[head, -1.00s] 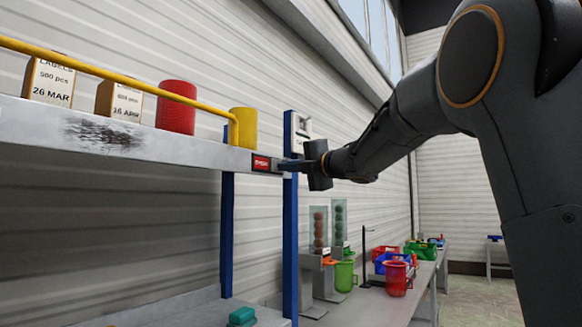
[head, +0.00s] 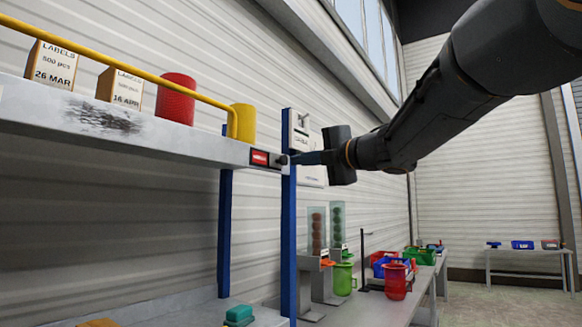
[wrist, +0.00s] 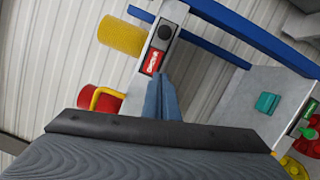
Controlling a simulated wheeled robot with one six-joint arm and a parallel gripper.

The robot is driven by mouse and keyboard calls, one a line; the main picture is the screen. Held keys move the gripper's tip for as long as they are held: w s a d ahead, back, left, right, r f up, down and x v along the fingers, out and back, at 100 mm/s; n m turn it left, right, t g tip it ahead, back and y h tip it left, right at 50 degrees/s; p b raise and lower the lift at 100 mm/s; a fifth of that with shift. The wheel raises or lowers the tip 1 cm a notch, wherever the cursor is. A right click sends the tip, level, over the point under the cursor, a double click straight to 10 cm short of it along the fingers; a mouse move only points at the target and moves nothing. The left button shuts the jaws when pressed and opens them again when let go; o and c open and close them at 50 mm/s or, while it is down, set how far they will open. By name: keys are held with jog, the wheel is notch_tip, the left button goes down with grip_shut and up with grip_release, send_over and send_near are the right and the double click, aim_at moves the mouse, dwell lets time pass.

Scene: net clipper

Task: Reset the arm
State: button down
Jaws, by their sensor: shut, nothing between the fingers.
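My gripper (head: 296,158) points left at the end of the upper shelf. Its narrow blue-grey fingers are shut together and hold nothing; they also show in the wrist view (wrist: 162,97). Close to the fingertips, on the shelf end, is a small panel with a red label (head: 260,157). I cannot tell whether the tips touch the panel. My arm reaches in from the upper right.
The upper shelf (head: 190,142) carries label boxes (head: 120,88), a red cylinder (head: 176,98) and a yellow cylinder (head: 243,122) behind a yellow rail. A blue post (head: 288,225) stands by the fingers. Benches with bins lie below right. The space right of my gripper is open.

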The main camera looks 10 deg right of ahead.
jog(key=shift+s+d, duration=0.15)
jog(key=shift+s, duration=0.1)
jog(key=shift+f, duration=0.1)
dwell(0.3)
jog(key=w+d+f+m+h, duration=0.2)
jog(key=f+m+h, duration=0.15)
jog(key=f, duration=0.25)
jog(key=w+d+f+m+h, duration=0.1)
jog(key=d+f+m+h, duration=0.1)
jog(key=f+m, duration=0.4)
jog(key=w+d+f+m+h, duration=0.2)
jog(key=f+m, duration=0.1)
jog(key=f, duration=0.4)
jog(key=s+d+f+m+g+h, duration=0.1)
jog(key=s+f+m+g, duration=0.15)
jog(key=f, duration=0.55)
jog(key=s+d+f+m+g+h, duration=0.15)
jog(key=f+m, duration=0.25)
jog(key=f, duration=0.5)
jog(key=s+a+f+m+g, duration=0.3)
jog(key=s+f+m+g, duration=0.1)
jog(key=s+f, duration=0.8)
jog(key=s+a+f+m+g, duration=0.3)
jog(key=s+f+g, duration=0.4)
jog(key=s+f, duration=0.6)
jog(key=s+m, duration=0.1)
jog(key=s, duration=0.3)
jog(key=shift+f, duration=0.3)
jog(key=shift+s+a, duration=0.1)
